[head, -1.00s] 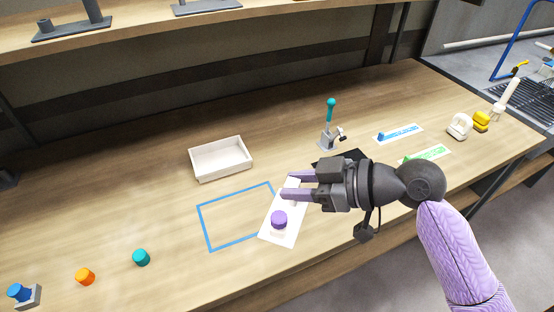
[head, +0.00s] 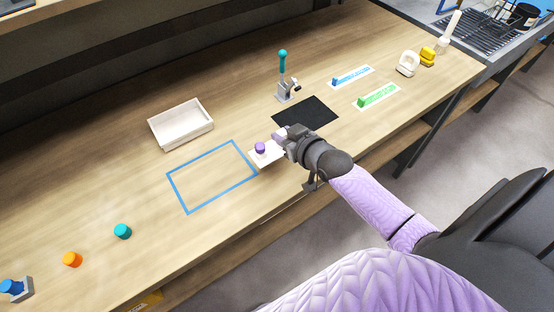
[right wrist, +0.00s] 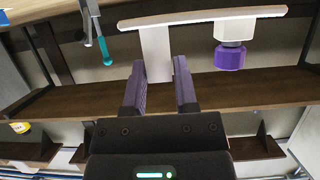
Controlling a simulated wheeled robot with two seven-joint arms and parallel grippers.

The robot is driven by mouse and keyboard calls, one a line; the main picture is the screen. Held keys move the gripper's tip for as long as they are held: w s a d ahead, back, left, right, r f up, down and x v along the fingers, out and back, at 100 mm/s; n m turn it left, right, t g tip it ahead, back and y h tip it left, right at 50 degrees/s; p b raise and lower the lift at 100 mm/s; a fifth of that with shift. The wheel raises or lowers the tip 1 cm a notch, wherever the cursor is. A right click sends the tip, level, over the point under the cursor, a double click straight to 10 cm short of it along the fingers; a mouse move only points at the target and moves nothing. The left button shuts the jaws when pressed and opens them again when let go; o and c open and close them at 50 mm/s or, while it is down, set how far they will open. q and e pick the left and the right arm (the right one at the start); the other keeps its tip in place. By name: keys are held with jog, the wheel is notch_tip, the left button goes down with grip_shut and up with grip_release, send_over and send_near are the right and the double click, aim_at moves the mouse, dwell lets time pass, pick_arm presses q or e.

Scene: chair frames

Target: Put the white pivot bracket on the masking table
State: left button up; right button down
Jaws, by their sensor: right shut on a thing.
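The white pivot bracket (head: 268,158) is a flat white plate with a purple cap (head: 260,148) on a white boss. My right gripper (head: 279,136) is shut on it, over the wooden masking table (head: 230,235), near the right edge of the blue outline. In the right wrist view the plate (right wrist: 195,17) spans the top, and its white post (right wrist: 156,52) runs between my gripper's fingers (right wrist: 158,92). The purple cap there (right wrist: 230,57) is right of the fingers. I cannot tell whether the plate touches the table. My left gripper is not in view.
The blue outline (head: 204,152) is empty. A white tray (head: 181,128) is behind it; a black mat (head: 305,114) and a teal-handled clamp (head: 284,80) stand farther right. Teal (head: 123,231) and orange (head: 73,259) caps lie at left. The table's front edge is close to my arm.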

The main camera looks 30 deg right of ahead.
notch_tip(320, 180, down, 6)
jog(key=shift+r+b, duration=0.1)
jog(key=shift+b, duration=0.95)
jog(key=shift+f, duration=0.25)
jog(key=shift+f, duration=0.1)
jog(key=shift+c, duration=2.2)
grip_release()
jog(key=shift+o, duration=0.2)
